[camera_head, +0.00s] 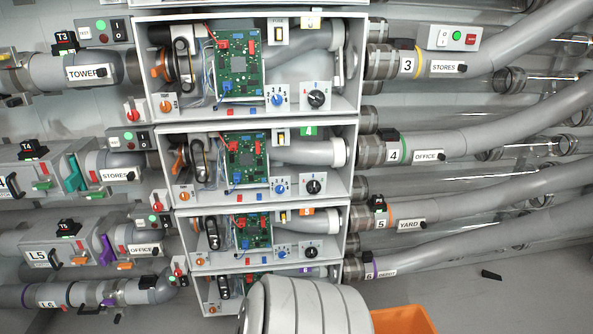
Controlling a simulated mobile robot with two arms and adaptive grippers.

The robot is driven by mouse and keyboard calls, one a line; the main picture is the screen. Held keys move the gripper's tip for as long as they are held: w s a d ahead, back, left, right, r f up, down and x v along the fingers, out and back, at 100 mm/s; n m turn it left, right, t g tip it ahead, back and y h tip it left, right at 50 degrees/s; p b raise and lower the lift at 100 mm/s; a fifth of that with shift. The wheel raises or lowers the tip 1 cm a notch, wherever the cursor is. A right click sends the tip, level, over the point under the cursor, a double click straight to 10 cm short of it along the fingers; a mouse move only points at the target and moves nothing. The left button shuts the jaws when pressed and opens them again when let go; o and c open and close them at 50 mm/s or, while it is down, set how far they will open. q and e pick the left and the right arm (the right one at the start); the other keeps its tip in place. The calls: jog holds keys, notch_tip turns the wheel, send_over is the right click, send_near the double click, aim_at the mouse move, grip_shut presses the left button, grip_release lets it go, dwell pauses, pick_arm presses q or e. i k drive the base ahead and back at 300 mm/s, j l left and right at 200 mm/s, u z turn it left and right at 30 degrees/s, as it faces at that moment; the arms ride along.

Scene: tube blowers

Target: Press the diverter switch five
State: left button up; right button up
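Several open grey boxes are stacked in the middle of the head view. The third from the top (332,251) lines up with the pipe labelled 5 YARD (408,225). It holds a green circuit board (253,231), a blue knob (282,254), a black dial (311,252) and an orange knob (200,262). A small switch (283,217) sits at its upper right beside an orange tag (307,211). Which part is the diverter switch, and its position, I cannot tell. Neither gripper is in view.
Grey pipes run left and right of the boxes. A button box with a green button (155,221) sits left of the third box. Two boxes (350,60) (345,180) are above. An orange bin (402,320) is at the bottom. The lowest box is partly hidden.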

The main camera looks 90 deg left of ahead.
aim_at(166, 221)
jog(key=u, duration=3.75)
